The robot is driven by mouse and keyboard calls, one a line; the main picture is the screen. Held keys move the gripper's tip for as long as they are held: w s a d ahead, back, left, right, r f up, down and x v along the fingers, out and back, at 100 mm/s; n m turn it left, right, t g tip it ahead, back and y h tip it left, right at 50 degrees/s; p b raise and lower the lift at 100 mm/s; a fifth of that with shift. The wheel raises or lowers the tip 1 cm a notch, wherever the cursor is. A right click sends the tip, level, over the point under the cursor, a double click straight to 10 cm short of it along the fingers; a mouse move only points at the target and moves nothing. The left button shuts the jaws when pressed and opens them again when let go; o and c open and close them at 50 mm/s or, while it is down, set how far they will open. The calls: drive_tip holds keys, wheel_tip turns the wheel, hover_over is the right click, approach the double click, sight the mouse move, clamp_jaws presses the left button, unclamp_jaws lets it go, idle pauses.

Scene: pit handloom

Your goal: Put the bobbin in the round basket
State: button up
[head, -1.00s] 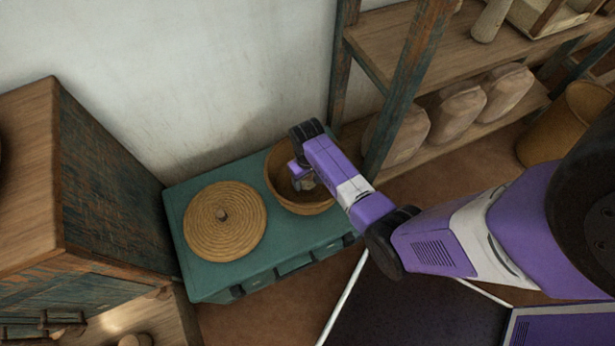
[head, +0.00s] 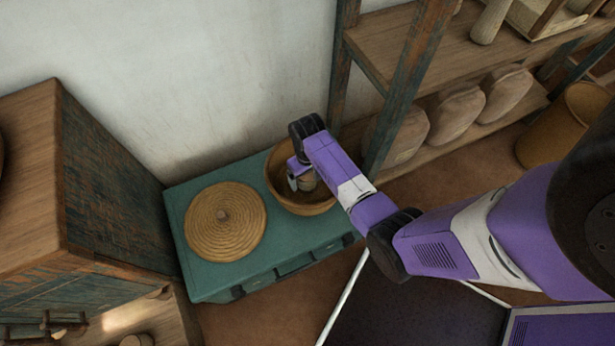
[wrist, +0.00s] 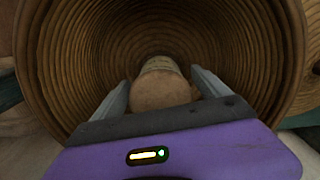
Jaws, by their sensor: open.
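The round basket (head: 322,207) stands open on the green chest, and its coiled inner wall (wrist: 245,45) fills most of the wrist view. The bobbin (wrist: 162,88) is inside the basket, between my two fingers, with its pale round end toward the wrist camera. In the head view a small part of the bobbin (head: 309,184) shows below my gripper. My gripper (wrist: 160,92) is open, with a finger on each side of the bobbin. I cannot tell whether the bobbin's far end touches the basket floor.
A round coiled lid (head: 225,222) lies on the green chest (head: 190,190) left of the basket. A wooden cabinet (head: 110,190) stands at the left. A shelf (head: 440,140) with several sacks is close on the right, its post near my arm.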

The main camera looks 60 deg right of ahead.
wheel_tip(320, 180, up, 10)
drive_tip(key=shift+f+p, duration=0.2)
drive_tip(key=shift+p, duration=0.6)
